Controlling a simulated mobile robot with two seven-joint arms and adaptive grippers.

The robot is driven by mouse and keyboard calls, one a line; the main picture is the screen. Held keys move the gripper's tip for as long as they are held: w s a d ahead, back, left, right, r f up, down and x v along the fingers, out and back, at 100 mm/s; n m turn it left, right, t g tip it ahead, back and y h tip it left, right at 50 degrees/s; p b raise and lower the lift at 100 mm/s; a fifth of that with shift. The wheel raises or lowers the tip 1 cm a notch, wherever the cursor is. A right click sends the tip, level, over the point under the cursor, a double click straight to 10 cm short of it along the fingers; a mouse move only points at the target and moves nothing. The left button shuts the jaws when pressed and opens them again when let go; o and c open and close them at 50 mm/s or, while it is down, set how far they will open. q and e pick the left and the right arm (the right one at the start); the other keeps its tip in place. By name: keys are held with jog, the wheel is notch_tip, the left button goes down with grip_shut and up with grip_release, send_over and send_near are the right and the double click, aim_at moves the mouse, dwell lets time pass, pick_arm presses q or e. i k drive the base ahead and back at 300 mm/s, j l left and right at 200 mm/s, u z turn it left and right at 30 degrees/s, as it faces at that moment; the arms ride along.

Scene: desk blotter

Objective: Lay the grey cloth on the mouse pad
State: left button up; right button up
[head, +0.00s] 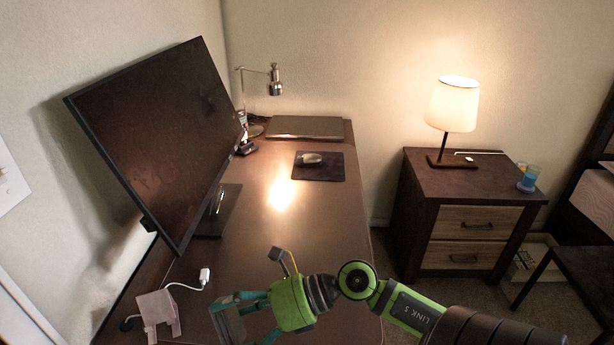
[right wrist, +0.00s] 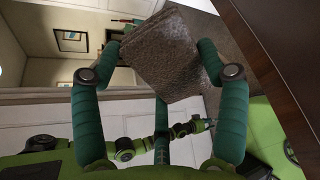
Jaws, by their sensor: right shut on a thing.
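The grey cloth (right wrist: 165,55) is a folded, speckled piece held between the fingers of my right gripper (right wrist: 158,62) in the right wrist view. In the head view, my right gripper (head: 236,312) is over the near end of the desk, and part of the cloth (head: 230,327) shows between its fingers. The dark mouse pad (head: 332,172) lies flat toward the far right of the desk, well away from the gripper. A computer mouse (head: 310,159) sits on the pad's upper left part. My left gripper is not seen in the head view.
A large monitor (head: 160,130) stands along the desk's left side. A closed laptop (head: 305,127) lies behind the pad, and a metal desk lamp (head: 274,80) stands at the back. A white plug (head: 204,275) lies near left. The desk's middle (head: 310,220) is clear.

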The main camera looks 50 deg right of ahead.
aim_at(331, 171)
jog(key=k+l, duration=0.15)
jog(key=l, duration=0.25)
jog(key=k+l+u, duration=0.1)
jog(key=l, duration=0.25)
jog(key=k+l, duration=0.45)
jog(key=l, duration=0.3)
jog(key=l+u, duration=0.45)
jog(key=l, duration=1.7)
jog(key=i+l, duration=0.4)
jog(key=l, duration=0.25)
jog(key=i+l+u, duration=0.1)
jog(key=i+l, duration=0.3)
jog(key=l, duration=0.25)
